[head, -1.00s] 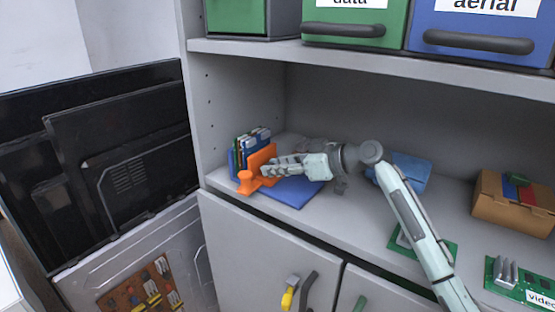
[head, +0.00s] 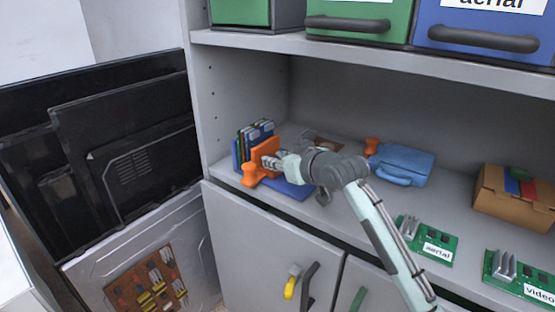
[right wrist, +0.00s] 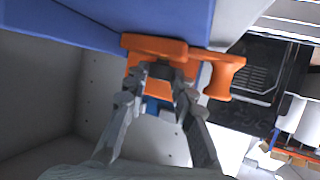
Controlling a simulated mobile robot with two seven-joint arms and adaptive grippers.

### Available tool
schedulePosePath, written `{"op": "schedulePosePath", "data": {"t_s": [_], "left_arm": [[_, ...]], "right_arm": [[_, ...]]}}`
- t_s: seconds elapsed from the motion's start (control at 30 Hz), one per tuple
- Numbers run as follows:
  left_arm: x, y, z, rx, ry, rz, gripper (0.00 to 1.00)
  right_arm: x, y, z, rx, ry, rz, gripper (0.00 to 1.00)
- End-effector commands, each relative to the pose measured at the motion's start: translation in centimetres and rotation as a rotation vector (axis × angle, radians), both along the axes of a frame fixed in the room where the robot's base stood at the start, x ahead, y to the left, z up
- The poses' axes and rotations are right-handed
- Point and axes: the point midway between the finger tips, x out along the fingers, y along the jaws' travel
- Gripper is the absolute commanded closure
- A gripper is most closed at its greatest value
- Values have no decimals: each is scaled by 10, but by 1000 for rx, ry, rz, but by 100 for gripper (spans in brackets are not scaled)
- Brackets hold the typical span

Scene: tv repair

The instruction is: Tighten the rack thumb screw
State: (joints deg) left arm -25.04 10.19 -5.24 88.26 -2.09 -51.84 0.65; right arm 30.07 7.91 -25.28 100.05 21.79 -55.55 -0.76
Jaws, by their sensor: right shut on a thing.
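The rack stands at the left end of the shelf, with a blue base (head: 290,190) and several upright boards (head: 256,131). An orange clamp piece (head: 258,158) stands against the boards, with an orange spool-shaped knob (head: 250,174) at its front. My right gripper (head: 268,162) reaches in from the right and is shut on the orange clamp piece. In the right wrist view the two fingers (right wrist: 160,82) pinch its orange part, with the knob (right wrist: 226,78) beside them. I cannot tell which orange part is the thumb screw. My left gripper is out of view.
A light blue case (head: 402,165) and a cardboard box (head: 515,193) stand on the shelf to the right. Green boards (head: 428,238) lie near its front edge. Dark TV panels (head: 110,150) lean at the left. The shelf above limits headroom.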

Motion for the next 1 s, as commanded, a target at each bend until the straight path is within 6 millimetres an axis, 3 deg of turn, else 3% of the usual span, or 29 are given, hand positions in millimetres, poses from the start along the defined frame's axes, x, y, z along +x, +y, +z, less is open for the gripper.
{"op": "schedulePosePath", "data": {"t_s": [0.27,0.3,0.47,0.8,1.0], "left_arm": [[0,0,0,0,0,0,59],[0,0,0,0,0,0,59],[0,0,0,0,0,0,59],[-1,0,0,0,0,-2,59],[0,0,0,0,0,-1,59]], "right_arm": [[0,0,1,-1,-3,1,100],[0,0,1,-1,-3,1,72],[0,0,1,-1,-2,1,54],[-3,-2,1,-2,-1,1,54],[-26,-17,13,-2,-2,1,54]]}}
